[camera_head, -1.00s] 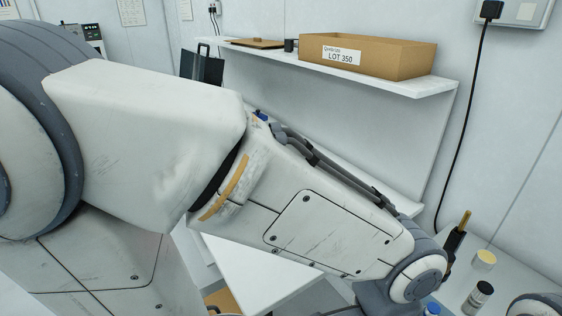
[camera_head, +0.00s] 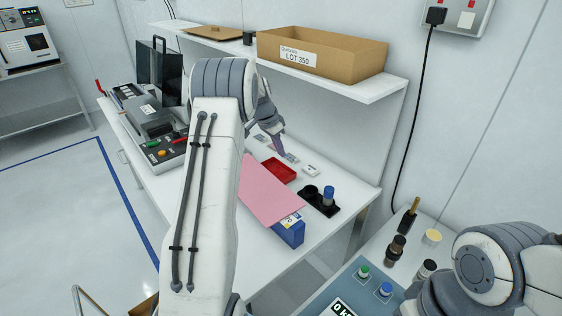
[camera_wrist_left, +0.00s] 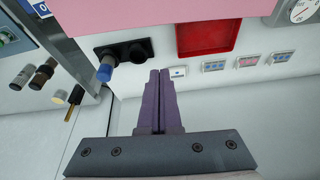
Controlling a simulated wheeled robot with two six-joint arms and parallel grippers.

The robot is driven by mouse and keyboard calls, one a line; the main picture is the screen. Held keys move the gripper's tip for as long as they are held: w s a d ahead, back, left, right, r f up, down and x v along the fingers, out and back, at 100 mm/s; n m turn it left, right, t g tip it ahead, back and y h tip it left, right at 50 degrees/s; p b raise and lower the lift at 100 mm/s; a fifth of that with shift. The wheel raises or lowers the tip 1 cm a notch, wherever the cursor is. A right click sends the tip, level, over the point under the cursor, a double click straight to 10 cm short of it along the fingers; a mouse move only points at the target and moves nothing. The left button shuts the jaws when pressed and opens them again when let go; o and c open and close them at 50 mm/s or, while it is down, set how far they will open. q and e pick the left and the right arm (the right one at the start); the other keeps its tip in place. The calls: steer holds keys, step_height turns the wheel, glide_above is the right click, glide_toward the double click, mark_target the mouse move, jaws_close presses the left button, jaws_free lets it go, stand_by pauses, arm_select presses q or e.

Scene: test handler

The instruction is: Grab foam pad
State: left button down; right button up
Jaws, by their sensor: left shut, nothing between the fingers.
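A flat pink sheet, which looks like the foam pad (camera_head: 268,192), lies on the white table, its near end over a blue box (camera_head: 290,234). My left arm hides its left side. It also fills the top of the left wrist view (camera_wrist_left: 165,15). My left gripper (camera_head: 281,150) is shut and empty, with purple fingers. It is behind the pad in the head view, apart from it and near small labelled cards. The left wrist view shows the closed fingertips (camera_wrist_left: 159,73) beside a white card (camera_wrist_left: 178,72). My right arm shows at lower right, but its gripper is out of view.
A red tray (camera_head: 279,171) sits behind the pad. A black holder with a blue-capped vial (camera_head: 328,195) stands to the right. A tester (camera_head: 153,117) with buttons is at left. A shelf with a cardboard box (camera_head: 335,58) hangs above.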

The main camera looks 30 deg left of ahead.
arm_select(q)
step_height(320, 180, down, 9)
steer(key=p, duration=0.5)
steer(key=shift+s, duration=0.35)
arm_select(e)
step_height(320, 180, up, 6)
steer(key=shift+f, duration=0.15)
